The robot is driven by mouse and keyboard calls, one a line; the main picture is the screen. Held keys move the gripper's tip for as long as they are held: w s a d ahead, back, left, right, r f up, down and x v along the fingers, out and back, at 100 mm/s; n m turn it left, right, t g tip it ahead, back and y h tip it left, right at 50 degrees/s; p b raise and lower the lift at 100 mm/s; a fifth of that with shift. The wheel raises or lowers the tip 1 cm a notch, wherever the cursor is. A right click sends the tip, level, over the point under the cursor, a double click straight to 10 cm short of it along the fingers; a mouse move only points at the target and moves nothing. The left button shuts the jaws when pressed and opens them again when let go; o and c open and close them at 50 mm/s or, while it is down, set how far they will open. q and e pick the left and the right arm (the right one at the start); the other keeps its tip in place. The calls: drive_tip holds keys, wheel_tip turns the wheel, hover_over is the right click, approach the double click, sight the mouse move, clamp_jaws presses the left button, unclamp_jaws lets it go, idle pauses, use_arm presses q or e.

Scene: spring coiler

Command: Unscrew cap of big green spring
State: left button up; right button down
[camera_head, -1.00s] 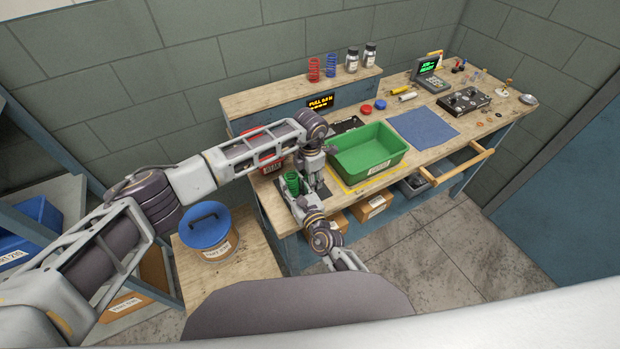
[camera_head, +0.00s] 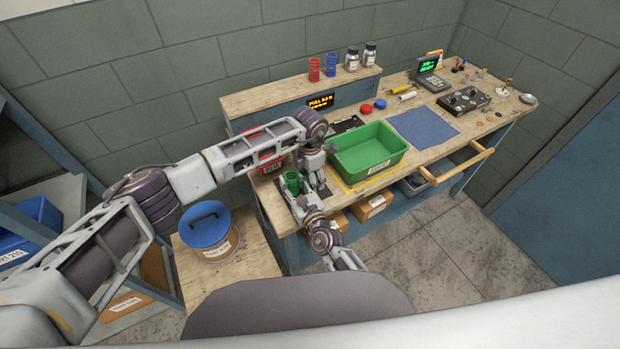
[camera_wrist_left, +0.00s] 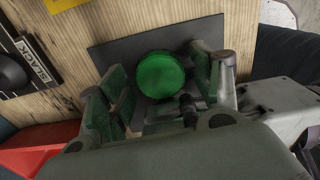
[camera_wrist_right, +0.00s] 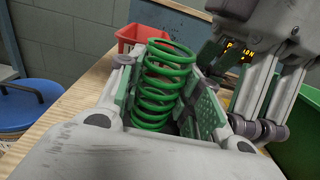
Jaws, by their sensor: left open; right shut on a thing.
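The big green spring (camera_wrist_right: 165,85) stands upright between the pads of my right gripper (camera_wrist_right: 165,110), which is shut on it. In the head view the spring (camera_head: 291,180) is at the bench's left front, partly hidden by my right gripper (camera_head: 300,198). A round green cap (camera_wrist_left: 160,75) shows from above in the left wrist view, over a dark plate (camera_wrist_left: 112,52). I cannot tell whether it touches the spring. My left gripper (camera_wrist_left: 160,95) is open, its pads on either side of the cap, apart from it. My left gripper (camera_head: 312,168) is just right of the spring in the head view.
A green bin (camera_head: 368,150) stands right of my grippers, and a red bin (camera_wrist_right: 130,36) behind the spring. A blue-lidded tub (camera_head: 208,228) is at the left. A blue mat (camera_head: 422,132) lies clear farther right.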

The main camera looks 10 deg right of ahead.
use_arm(q)
wheel_tip(320, 180, up, 12)
idle(0.6)
drive_tip(key=shift+f, duration=0.1)
use_arm(e)
drive_tip(key=c, duration=0.9)
unclamp_jaws()
drive_tip(key=shift+s, duration=0.15)
drive_tip(key=v, duration=1.1)
drive_tip(key=shift+s+d, duration=0.25)
drive_tip(key=shift+s, duration=0.05)
use_arm(q)
drive_tip(key=shift+d, duration=0.1)
use_arm(e)
drive_tip(key=shift+f, duration=0.1)
